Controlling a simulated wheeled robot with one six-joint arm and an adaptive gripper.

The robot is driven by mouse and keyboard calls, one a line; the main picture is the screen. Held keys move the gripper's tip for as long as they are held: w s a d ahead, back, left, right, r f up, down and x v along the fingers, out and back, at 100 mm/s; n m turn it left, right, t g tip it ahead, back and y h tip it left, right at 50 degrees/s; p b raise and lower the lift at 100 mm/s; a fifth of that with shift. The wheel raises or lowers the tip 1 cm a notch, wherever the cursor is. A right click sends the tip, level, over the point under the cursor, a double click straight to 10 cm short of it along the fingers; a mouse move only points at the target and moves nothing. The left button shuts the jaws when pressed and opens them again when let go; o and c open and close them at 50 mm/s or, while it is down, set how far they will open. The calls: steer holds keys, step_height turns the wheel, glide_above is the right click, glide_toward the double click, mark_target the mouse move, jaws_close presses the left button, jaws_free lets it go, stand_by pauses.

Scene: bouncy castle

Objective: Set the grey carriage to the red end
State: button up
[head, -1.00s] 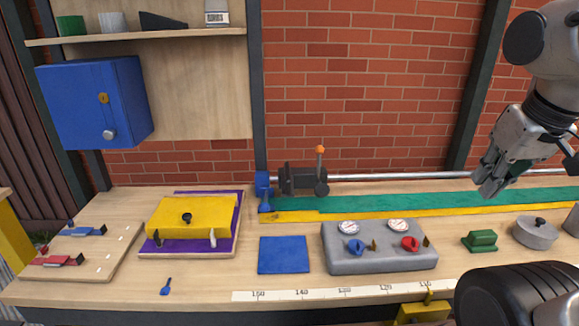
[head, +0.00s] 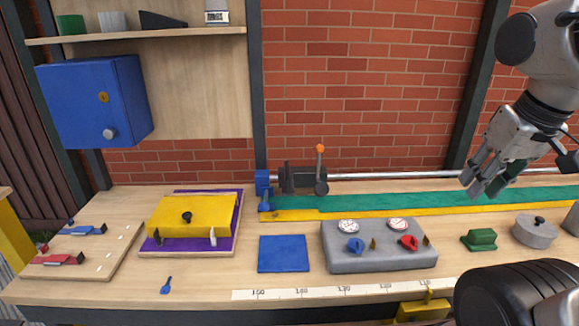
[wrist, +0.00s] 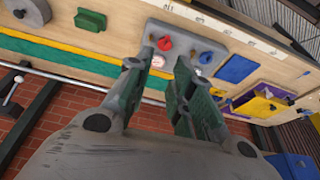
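The grey carriage (head: 297,180) sits on the silver rail (head: 410,176) at its left end in the head view, close to the blue end block (head: 263,184). An upright lever with an orange knob (head: 320,148) stands on the carriage's right side. The red end is not seen in either view. My gripper (head: 482,184) is at the right, far from the carriage, in front of the rail. In the wrist view its two fingers (wrist: 168,62) are apart with nothing held between them. I cannot make out the carriage in the wrist view.
Green (head: 400,202) and yellow strips run below the rail. A grey gauge box (head: 380,258), a green block (head: 479,240) and a lidded grey pot (head: 535,232) stand in front. A yellow box (head: 190,213) is at left. The rail right of the carriage looks clear.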

steer(key=shift+o, duration=0.4)
steer(key=shift+n+g, duration=0.5)
steer(key=shift+g, duration=0.4)
steer(key=w+a+f, duration=0.2)
steer(key=w, duration=0.1)
steer(key=shift+w+a+f, duration=0.1)
steer(key=shift+w, duration=0.05)
steer(key=m+g+y, duration=0.1)
steer(key=g+y, duration=0.1)
glide_toward(288, 168)
steer(key=f, duration=0.2)
steer(key=a+f, duration=0.1)
steer(key=f, duration=0.4)
steer(key=shift+a+f, duration=0.2)
steer(key=shift+a, duration=0.05)
steer(key=shift+a+f, duration=0.1)
steer(key=shift+f, duration=0.45)
steer(key=shift+c, duration=0.2)
